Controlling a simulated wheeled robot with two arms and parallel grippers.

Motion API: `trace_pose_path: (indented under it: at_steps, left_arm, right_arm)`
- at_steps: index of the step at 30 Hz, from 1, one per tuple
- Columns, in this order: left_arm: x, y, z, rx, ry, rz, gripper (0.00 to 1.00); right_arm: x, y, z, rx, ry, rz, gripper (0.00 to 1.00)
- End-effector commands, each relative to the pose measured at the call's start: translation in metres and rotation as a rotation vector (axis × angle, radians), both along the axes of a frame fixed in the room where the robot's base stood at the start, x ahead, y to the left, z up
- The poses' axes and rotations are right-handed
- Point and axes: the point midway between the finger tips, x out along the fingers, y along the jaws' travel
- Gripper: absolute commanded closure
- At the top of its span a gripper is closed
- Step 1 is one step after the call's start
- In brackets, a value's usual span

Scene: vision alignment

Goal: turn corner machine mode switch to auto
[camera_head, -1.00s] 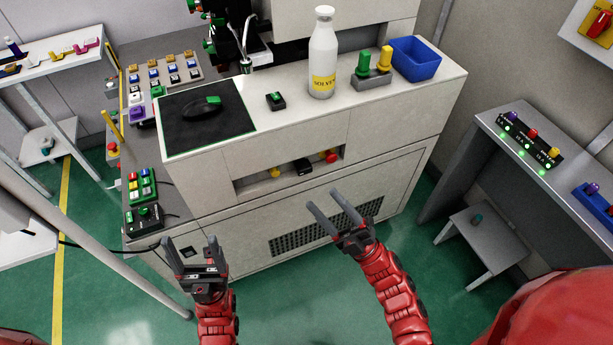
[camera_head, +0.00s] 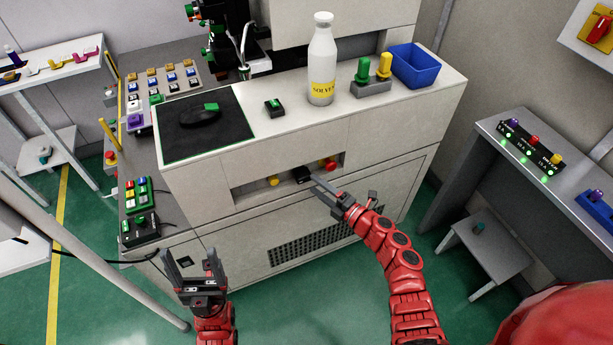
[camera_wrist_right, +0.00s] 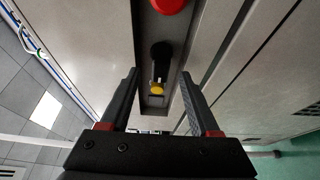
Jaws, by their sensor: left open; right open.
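A black switch (camera_head: 302,174) sits in the recess on the front of the pale machine, between a yellow button (camera_head: 273,181) and a red button (camera_head: 328,164). In the right wrist view the black switch (camera_wrist_right: 160,52) shows ahead between my fingers, with the yellow button (camera_wrist_right: 157,89) and the red button (camera_wrist_right: 170,4) in line with it. Its set position is too small to read. My right gripper (camera_head: 314,186) is open and empty, just in front of the recess near the switch; contact cannot be told. My left gripper (camera_head: 188,254) is open and empty, low at the left.
A solvent bottle (camera_head: 322,62), a blue bin (camera_head: 415,63) and a black mat (camera_head: 207,124) are on the machine top. A button panel (camera_head: 140,194) and a black control box (camera_head: 139,230) stand left. A grey stool (camera_head: 487,250) and side table are right.

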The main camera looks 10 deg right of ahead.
Motion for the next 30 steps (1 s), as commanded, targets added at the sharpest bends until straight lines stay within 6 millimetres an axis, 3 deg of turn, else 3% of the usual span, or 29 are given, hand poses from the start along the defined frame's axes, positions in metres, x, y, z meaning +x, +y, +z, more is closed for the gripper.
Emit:
trace_pose_path:
  at_steps: [3,9,20,30]
  left_arm:
    - [0.0,0.0,0.003,0.0,0.0,0.0,0.22]
    - [0.0,0.0,0.002,0.0,0.0,0.0,0.22]
    - [0.0,0.0,0.002,0.0,0.0,0.0,0.22]
    - [0.0,0.0,0.002,0.0,0.0,0.0,0.22]
  right_arm:
    - [0.018,0.015,0.002,0.002,-0.001,0.001,0.38]
    - [0.034,0.027,-0.001,0.001,0.002,-0.001,0.38]
    - [0.037,0.031,-0.001,-0.001,0.001,0.001,0.38]
    - [0.037,0.031,-0.001,0.0,0.001,0.001,0.97]
